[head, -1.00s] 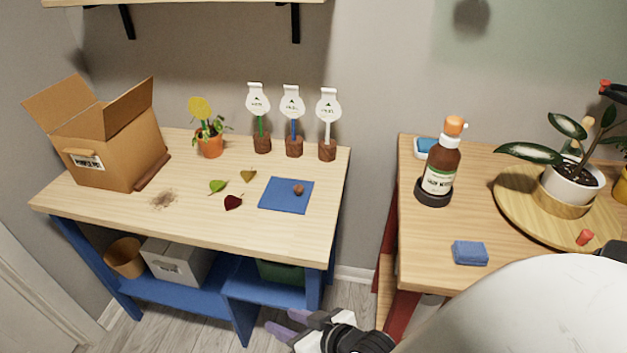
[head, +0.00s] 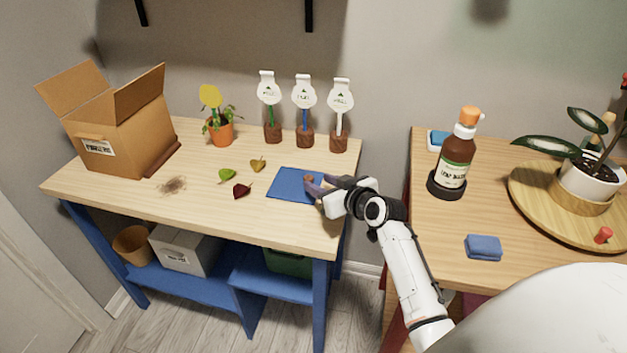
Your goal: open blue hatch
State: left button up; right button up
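The blue hatch (head: 287,185) is a flat blue square panel lying level with the top of the left wooden table, near its right end. A small brown knob (head: 309,180) shows at its right side. My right gripper (head: 317,186) is at the knob, reaching over the hatch's right edge with its purple-grey fingers. The fingers overlap the knob in the head view, so I cannot tell whether they are closed on it. The hatch looks flat and shut. My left gripper is not in view.
Leaves (head: 242,190) and a soil patch (head: 173,185) lie left of the hatch. Three plant markers (head: 304,100) stand behind it. A cardboard box (head: 115,130) is at the far left. A brown bottle (head: 456,160) and blue sponge (head: 483,247) are on the right table, across a gap.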

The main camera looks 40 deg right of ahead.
aim_at(309, 178)
jog(key=shift+x, duration=2.45)
grip_shut()
